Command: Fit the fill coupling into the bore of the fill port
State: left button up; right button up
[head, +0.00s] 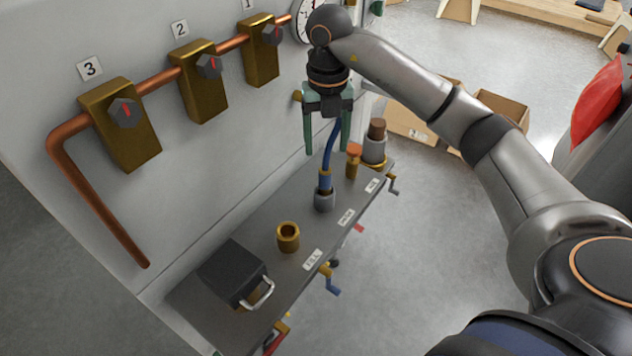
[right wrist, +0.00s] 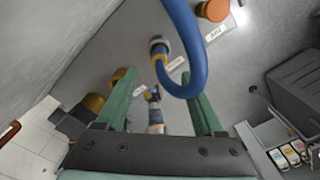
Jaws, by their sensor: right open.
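The fill port is a brass ring with an open bore (head: 288,237) on the grey shelf, behind the FILL label. A blue hose (head: 330,150) runs down to a brass-collared coupling (head: 325,181), which stands upright in a grey cup (head: 325,201) behind the middle label. The hose (right wrist: 192,45) and coupling (right wrist: 158,47) also show in the right wrist view. My right gripper (head: 327,151) is open above the shelf, fingers pointing down, and higher than the coupling. The hose's upper part is hidden at the gripper; I see no finger closed on it. My left gripper is not in view.
A black box with a metal handle (head: 232,274) stands on the shelf's near end. Crank handles (head: 331,284) stick out along the front edge. Numbered brass valves (head: 120,125) line the wall.

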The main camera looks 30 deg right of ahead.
aim_at(325, 169)
notch_tip(325, 169, down, 10)
jog(key=shift+s+a+f+p, duration=0.1)
jog(key=shift+p, duration=0.25)
grip_shut()
dwell(0.6)
